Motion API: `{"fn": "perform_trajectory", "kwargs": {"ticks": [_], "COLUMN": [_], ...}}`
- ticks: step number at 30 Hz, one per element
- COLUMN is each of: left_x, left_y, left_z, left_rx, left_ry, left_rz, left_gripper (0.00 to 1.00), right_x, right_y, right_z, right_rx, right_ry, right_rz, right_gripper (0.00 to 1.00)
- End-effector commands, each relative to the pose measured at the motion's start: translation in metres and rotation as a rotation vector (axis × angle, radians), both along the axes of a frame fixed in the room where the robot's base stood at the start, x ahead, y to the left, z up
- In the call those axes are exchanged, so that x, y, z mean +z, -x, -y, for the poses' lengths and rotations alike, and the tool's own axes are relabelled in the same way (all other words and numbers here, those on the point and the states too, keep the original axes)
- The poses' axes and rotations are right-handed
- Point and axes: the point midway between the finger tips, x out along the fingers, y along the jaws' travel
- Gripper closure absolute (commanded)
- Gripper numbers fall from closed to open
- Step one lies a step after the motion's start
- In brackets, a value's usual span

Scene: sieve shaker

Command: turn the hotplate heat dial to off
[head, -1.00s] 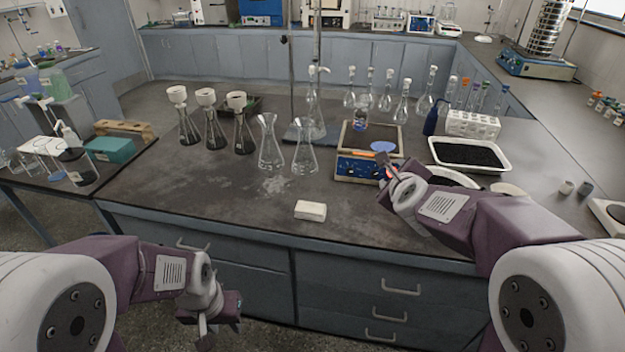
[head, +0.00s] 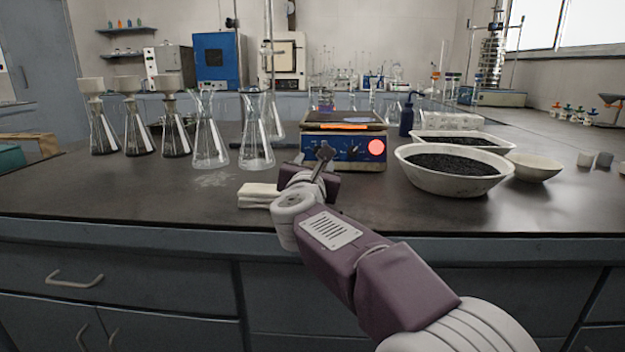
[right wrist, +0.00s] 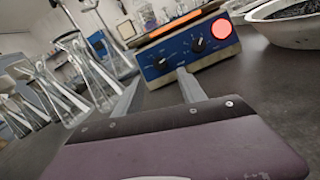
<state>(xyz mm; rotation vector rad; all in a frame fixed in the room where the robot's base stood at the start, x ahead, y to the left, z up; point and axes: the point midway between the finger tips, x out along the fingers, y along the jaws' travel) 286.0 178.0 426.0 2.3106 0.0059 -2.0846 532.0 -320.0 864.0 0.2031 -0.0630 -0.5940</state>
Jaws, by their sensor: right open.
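The hotplate (head: 343,123) stands on the dark bench, its blue front panel facing me; its top edge glows orange. A round red light (head: 376,147) is lit at the panel's right. A black dial (head: 353,149) shows beside it. In the right wrist view, the panel has a larger dial (right wrist: 198,44) near the red light (right wrist: 222,29) and another dial (right wrist: 160,62) further left; their labels are too small to read. My right gripper (head: 322,155) is open and empty, in front of the panel's left part, which it partly hides. Its fingers (right wrist: 158,92) appear apart from the dials.
A white folded cloth (head: 259,194) lies left of my right gripper. Glass flasks (head: 257,140) and several funnel-topped flasks (head: 134,132) stand at left. A blue bottle (head: 407,117) is behind.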

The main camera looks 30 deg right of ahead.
Motion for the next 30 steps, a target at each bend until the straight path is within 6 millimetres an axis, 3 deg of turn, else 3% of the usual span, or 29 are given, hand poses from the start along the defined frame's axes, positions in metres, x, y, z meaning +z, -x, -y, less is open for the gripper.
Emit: {"fn": "perform_trajectory", "kwargs": {"ticks": [5,18,28,30], "left_x": [0.001,0.0,0.0,0.0], "left_y": [0.0,0.0,0.0,0.0], "left_z": [0.0,0.0,0.0,0.0], "left_rx": [0.0,0.0,0.0,0.0], "left_ry": [0.0,0.0,0.0,0.0], "left_rz": [0.001,0.001,0.0,0.0], "left_gripper": [0.64,0.64,0.64,0.64], "right_x": [0.001,0.002,0.002,0.002], "right_y": [-0.006,-0.07,-0.076,-0.076], "right_z": [0.004,0.048,0.051,0.051], "right_rx": [-0.001,-0.002,0.001,0.001], "right_ry": [0.001,0.002,0.002,0.002], "right_rz": [-0.002,-0.003,-0.002,-0.002], "right_gripper": [0.52,0.52,0.52,0.72]}}
